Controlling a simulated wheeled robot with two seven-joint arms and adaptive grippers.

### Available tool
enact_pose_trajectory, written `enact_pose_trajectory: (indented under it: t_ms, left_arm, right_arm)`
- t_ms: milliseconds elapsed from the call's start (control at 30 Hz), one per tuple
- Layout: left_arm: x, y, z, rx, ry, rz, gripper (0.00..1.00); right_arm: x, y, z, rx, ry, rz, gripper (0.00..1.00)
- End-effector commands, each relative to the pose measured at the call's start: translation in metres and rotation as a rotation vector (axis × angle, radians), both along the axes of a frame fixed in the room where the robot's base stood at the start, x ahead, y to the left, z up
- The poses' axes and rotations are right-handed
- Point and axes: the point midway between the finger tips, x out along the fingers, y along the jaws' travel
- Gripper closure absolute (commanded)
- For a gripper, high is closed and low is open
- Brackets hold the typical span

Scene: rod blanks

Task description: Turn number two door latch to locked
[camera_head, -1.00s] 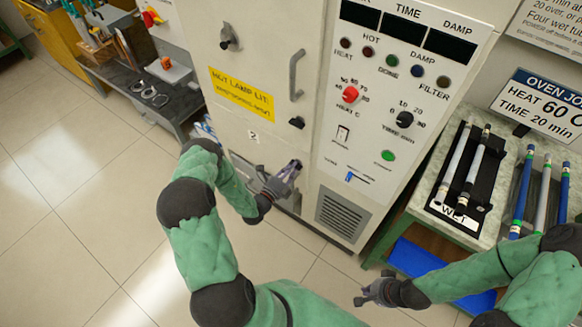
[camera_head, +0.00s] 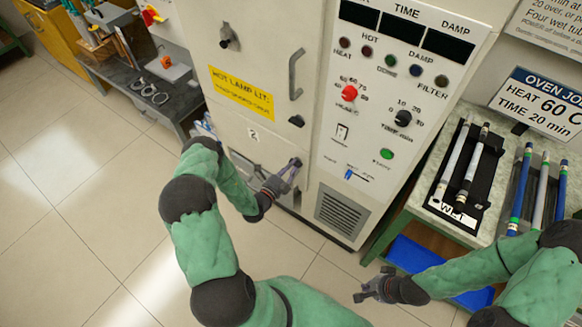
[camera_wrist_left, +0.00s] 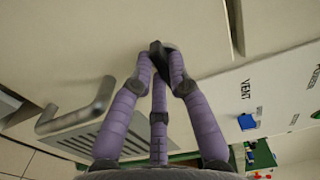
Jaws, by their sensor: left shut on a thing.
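The number two door (camera_head: 262,160), marked with a small "2" label (camera_head: 253,134), is the lower door of the pale oven cabinet. My left gripper (camera_head: 295,163) is at its upper right edge. In the left wrist view the purple fingers (camera_wrist_left: 160,62) are shut on a small dark latch (camera_wrist_left: 157,47), which they partly cover. Whether the latch stands at locked cannot be read. A grey door handle (camera_wrist_left: 88,112) is beside the fingers. My right gripper (camera_head: 372,288) hangs low at the right, away from the cabinet; its opening is unclear.
The upper door has its own handle (camera_head: 294,75) and dark latch (camera_head: 297,121). The control panel (camera_head: 385,110) is just right of the doors. A bench with a black rod tray (camera_head: 440,189) stands further right. Floor before the cabinet is clear.

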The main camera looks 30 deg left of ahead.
Motion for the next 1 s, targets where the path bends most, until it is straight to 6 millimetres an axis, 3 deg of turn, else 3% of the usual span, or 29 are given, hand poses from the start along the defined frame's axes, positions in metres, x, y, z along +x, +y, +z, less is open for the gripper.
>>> enact_pose_trajectory:
  t_ms: [33, 67, 100, 133, 167, 567, 767, 1000]
  left_arm:
    - [0.000, 0.001, -0.001, -0.001, 0.002, 0.002, 1.00]
    - [0.000, 0.001, -0.001, -0.001, 0.002, 0.002, 0.79]
    - [0.000, 0.001, -0.001, -0.001, 0.002, 0.002, 0.68]
    - [0.000, 0.001, -0.001, -0.001, 0.002, 0.002, 0.59]
    - [0.000, 0.000, -0.001, -0.001, 0.002, 0.002, 0.57]
    - [-0.005, 0.001, -0.001, 0.000, 0.002, 0.002, 0.57]
    - [-0.034, 0.004, -0.001, -0.002, 0.003, 0.005, 0.57]
    - [-0.082, 0.008, -0.001, -0.002, 0.004, 0.006, 0.57]
  right_arm:
    - [0.000, 0.000, 0.000, 0.000, 0.000, 0.000, 1.00]
    - [0.000, 0.000, 0.000, 0.000, 0.000, 0.000, 1.00]
    - [0.000, 0.000, 0.000, 0.000, 0.000, 0.000, 1.00]
    - [0.000, 0.000, 0.000, 0.000, 0.000, 0.000, 1.00]
    - [0.000, 0.000, 0.000, 0.000, 0.000, 0.000, 1.00]
    - [0.000, 0.000, 0.000, 0.000, 0.000, 0.000, 1.00]
    - [0.000, 0.000, 0.000, 0.000, 0.000, 0.000, 1.00]
    - [0.000, 0.000, 0.000, 0.000, 0.000, 0.000, 1.00]
